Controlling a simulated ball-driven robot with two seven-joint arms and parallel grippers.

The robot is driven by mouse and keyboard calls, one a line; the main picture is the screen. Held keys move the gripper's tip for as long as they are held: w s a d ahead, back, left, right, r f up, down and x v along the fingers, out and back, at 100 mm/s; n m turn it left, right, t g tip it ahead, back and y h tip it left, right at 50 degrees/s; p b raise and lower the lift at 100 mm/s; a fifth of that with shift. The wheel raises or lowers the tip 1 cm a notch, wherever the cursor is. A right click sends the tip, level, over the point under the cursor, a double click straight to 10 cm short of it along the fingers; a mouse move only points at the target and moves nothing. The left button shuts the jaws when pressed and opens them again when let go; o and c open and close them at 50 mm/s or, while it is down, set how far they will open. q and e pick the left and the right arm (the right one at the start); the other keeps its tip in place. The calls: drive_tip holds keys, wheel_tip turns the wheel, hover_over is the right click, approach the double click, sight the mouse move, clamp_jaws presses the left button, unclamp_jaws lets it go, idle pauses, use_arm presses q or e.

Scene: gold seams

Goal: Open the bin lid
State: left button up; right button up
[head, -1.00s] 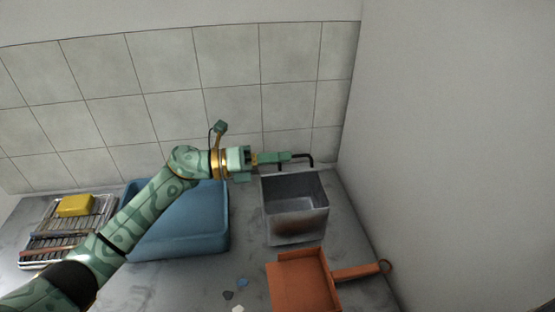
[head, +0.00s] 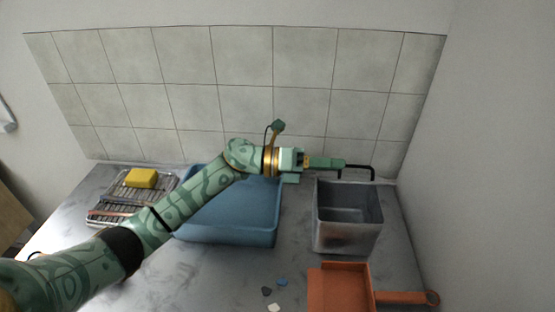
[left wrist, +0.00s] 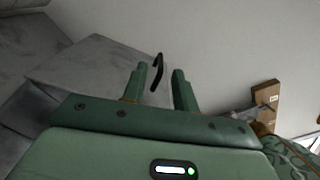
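The grey metal bin (head: 347,235) stands on the worktop at the right, its top uncovered and its inside showing. A black bent handle (head: 373,171) shows at its back edge. The lid panel itself I cannot make out clearly. My left gripper (head: 340,163) is level behind the bin's back edge, with its fingertips at the handle. In the left wrist view the two fingers stand apart, and the black handle (left wrist: 157,72) shows between them with gaps visible. My right gripper is not in view.
A blue tub (head: 262,225) stands left of the bin, under my left arm. An orange dustpan (head: 340,290) lies in front of the bin. A rack (head: 105,207) with a yellow sponge (head: 141,178) is at the left. Small shards (head: 281,282) lie at the front. Walls close the back and right.

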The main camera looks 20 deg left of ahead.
use_arm(q)
drive_tip(key=v, duration=1.4)
drive_tip(key=shift+a+b, duration=0.25)
drive_tip(key=shift+b, duration=0.15)
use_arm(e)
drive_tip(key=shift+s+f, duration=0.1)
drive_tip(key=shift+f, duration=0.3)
use_arm(q)
drive_tip(key=shift+r, duration=0.1)
